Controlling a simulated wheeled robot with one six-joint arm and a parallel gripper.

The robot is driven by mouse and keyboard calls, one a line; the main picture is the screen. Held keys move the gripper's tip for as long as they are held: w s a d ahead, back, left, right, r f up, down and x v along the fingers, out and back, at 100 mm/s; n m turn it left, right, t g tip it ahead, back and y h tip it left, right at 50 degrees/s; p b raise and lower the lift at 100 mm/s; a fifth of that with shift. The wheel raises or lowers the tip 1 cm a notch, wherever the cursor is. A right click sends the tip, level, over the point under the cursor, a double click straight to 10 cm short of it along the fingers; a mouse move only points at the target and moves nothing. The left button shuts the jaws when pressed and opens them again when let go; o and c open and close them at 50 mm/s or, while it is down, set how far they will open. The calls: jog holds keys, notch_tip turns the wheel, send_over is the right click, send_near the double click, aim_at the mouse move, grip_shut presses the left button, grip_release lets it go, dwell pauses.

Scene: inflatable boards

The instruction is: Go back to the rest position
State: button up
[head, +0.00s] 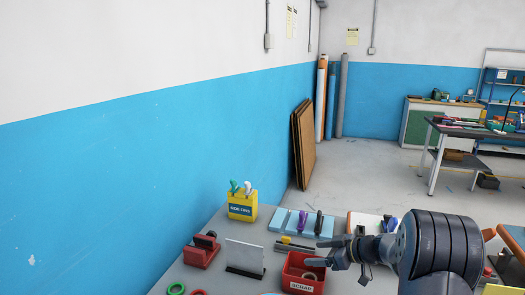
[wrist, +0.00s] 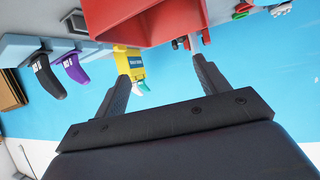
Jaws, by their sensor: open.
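My gripper (head: 322,252) is at the lower right of the head view, low over the workbench (head: 215,255). Its two fingers are apart with nothing between them. It also shows in the wrist view (wrist: 163,80), where the picture is upside down. The red bin marked SCRAP (head: 304,286) stands right by the fingertips, partly behind or under them. Its red wall (wrist: 125,18) fills the top of the wrist view. I cannot tell whether the fingers touch the bin.
A yellow box (head: 242,207) with coloured handles stands at the back. A light blue rack (head: 290,221) holds purple and black tools. A red tool (head: 202,250) and a grey upright plate (head: 244,256) are left of the bin. A blue and white wall rises behind.

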notch_tip(320, 180, up, 2)
jog(key=shift+r, duration=0.15)
dwell(0.4)
